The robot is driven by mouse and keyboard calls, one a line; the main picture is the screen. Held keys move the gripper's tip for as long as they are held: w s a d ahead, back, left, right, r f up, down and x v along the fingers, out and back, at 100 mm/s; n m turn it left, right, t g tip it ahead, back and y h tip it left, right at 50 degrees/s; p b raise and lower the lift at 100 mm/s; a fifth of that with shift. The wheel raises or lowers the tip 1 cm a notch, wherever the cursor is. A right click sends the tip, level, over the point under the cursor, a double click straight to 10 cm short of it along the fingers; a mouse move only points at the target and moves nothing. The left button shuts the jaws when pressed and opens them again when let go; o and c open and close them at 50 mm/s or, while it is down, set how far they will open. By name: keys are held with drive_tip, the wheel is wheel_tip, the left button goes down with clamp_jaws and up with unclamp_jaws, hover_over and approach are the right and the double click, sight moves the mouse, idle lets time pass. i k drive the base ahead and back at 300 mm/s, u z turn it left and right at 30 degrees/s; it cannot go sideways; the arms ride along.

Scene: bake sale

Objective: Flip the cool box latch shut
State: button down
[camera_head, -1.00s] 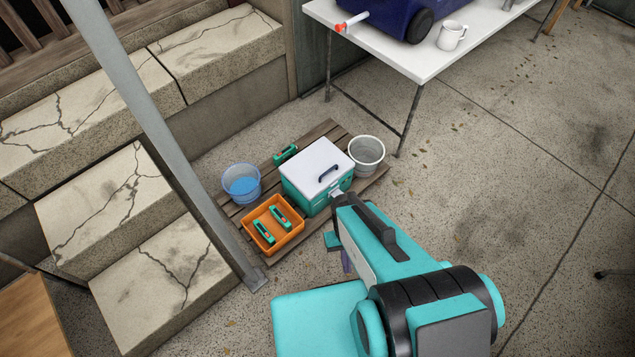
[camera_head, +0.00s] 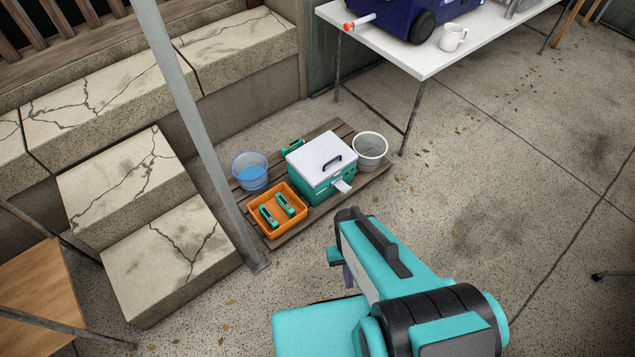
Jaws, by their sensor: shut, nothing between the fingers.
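The cool box (camera_head: 312,187) is teal with a white lid, which lies down flat and has a dark handle on top. It stands on a wooden pallet. A pale grey latch flap (camera_head: 342,187) sticks outward from its front face, not lying flat against it. My teal and black arm fills the lower right, its visible end below the box and apart from it. My gripper's fingers are hidden by the arm, so I cannot see the jaws.
An orange crate (camera_head: 301,215) with green-handled items stands left of the cool box. A blue-filled bucket (camera_head: 250,172) and a grey bucket (camera_head: 370,150) flank it. A metal post (camera_head: 190,110) rises at left. A white table (camera_head: 425,62) stands behind. Concrete at right is open.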

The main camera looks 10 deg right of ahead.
sight(343, 187)
drive_tip(key=u, duration=0.85)
drive_tip(key=k, duration=0.15)
drive_tip(key=z, duration=2.35)
drive_tip(key=i, duration=0.9)
drive_tip(key=u, duration=0.8)
